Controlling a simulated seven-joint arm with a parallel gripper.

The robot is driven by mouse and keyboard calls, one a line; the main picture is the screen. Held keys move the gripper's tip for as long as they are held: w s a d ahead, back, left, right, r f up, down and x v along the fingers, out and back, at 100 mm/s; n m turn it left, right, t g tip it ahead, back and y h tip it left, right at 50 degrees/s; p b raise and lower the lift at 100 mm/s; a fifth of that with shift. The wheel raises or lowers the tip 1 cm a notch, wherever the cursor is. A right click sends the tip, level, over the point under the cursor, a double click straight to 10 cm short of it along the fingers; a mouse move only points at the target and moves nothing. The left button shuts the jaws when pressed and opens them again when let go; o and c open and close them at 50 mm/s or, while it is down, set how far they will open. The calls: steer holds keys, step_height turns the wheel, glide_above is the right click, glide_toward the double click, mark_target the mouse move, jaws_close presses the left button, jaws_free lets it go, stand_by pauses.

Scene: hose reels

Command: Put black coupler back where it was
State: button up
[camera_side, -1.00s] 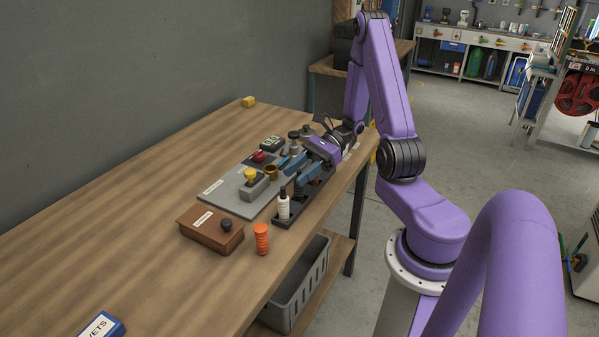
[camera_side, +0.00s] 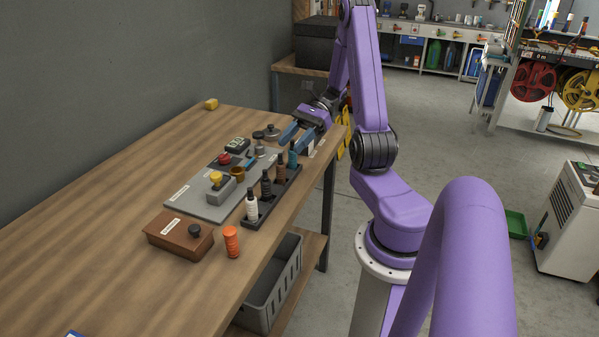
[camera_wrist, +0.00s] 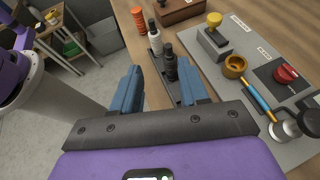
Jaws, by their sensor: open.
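The black coupler (camera_side: 266,185) stands upright in the dark tray (camera_side: 262,217), between a white-bodied bottle-like piece (camera_side: 252,205) and a brown piece (camera_side: 280,166). My gripper (camera_side: 296,141) is open, beyond and above the far end of the tray, apart from the black coupler. In the wrist view the black coupler (camera_wrist: 171,66) shows ahead of and between my blue fingers, with nothing seen held. The right finger hides part of the tray there.
A grey board (camera_side: 195,206) with a yellow-topped block (camera_side: 215,181), a red knob (camera_side: 224,158) and a brass ring (camera_side: 237,172) lies left of the tray. A brown box (camera_side: 178,233) and an orange ribbed piece (camera_side: 231,242) stand nearer.

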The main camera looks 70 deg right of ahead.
steer(key=s+a+r+n+g+h, duration=0.1)
steer(key=s+a+n+g+h, duration=0.1)
steer(key=a+n+g+h, duration=0.4)
steer(key=s+a+n+g+h, duration=0.1)
steer(key=s+a+n+g, duration=0.15)
steer(key=a+n, duration=0.7)
steer(key=s+a+r+n+t+h, duration=0.1)
steer(key=s+a+n, duration=0.3)
steer(key=n, duration=0.5)
steer(key=s+a+r+n+t+h, duration=0.1)
steer(key=s+a+n+t+h, duration=0.2)
steer(key=n, duration=0.6)
steer(key=shift+s+a+r+t+h, duration=0.15)
steer(key=shift+s+a+t+h, duration=0.35)
steer(key=shift+s+a, duration=0.95)
steer(key=shift+w+a+n, duration=0.15)
steer(key=shift+n, duration=0.1)
